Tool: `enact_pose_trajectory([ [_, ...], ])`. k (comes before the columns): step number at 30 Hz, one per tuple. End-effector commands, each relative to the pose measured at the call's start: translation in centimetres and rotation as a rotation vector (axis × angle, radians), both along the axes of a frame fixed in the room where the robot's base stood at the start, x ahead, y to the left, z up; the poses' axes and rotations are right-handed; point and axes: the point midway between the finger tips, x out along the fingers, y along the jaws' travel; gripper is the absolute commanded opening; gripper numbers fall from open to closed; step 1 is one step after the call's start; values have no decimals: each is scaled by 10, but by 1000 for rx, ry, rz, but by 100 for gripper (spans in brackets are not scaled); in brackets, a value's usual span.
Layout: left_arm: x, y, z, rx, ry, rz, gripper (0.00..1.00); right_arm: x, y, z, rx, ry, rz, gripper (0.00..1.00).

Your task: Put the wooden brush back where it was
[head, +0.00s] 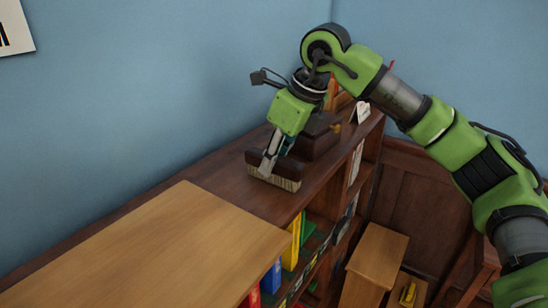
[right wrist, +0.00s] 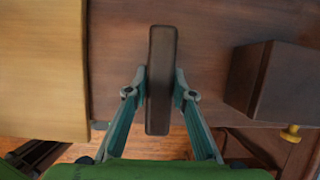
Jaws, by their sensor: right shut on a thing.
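The wooden brush (head: 285,180) is dark brown with pale bristles, and its bristles point down at the dark top of the bookcase (head: 226,181). My right gripper (head: 273,158) is shut on the brush from above. In the right wrist view the brush (right wrist: 161,80) is a long dark block, and the gripper's fingertips (right wrist: 160,88) press on its two long sides. The bristles look to be at or just above the bookcase top; I cannot tell if they touch. My left gripper is not in view.
A lighter wooden board or top (head: 160,245) lies left of the brush. A dark box (head: 318,138) stands close behind the brush on the bookcase top, and it shows at right in the wrist view (right wrist: 275,80). Coloured binders (head: 290,245) fill the shelf below. A small wooden cabinet (head: 378,255) stands lower right.

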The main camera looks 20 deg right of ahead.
Motion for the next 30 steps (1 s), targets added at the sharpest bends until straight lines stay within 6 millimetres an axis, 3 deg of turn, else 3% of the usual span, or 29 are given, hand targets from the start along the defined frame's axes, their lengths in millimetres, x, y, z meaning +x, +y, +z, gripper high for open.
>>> enact_pose_trajectory([
  [11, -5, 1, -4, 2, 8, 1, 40, 0, 0, -6, 1, -2, 0, 3],
  [12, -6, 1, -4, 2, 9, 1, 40, 0, 0, -5, 1, -1, 0, 28],
  [14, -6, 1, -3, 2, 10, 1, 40, 0, 0, -5, 1, -1, 0, 40],
  [24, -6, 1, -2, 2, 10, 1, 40, 0, 0, -3, 1, -1, 0, 40],
  [30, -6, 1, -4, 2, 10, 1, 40, -5, -4, 16, 1, -6, -1, 40],
])
